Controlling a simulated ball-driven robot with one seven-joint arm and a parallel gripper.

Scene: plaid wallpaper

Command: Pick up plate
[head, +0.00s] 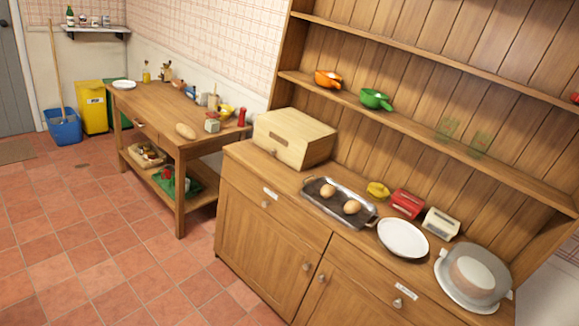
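A white oval plate (403,239) lies flat on the wooden dresser top, just right of a metal tray. A second white plate (124,84) lies at the far left end of the wooden table. A round pale dish (452,290) sits at the right end of the dresser top, with a clear cover and a brownish thing inside it. My gripper is not in view.
The metal tray (312,202) holds two brown egg-like things. A wooden bread box (293,138), a yellow thing (378,189), a red box (407,203) and a cream box (440,223) stand behind. The dresser (257,228) has shelves above. Open tiled floor (95,255) lies at left.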

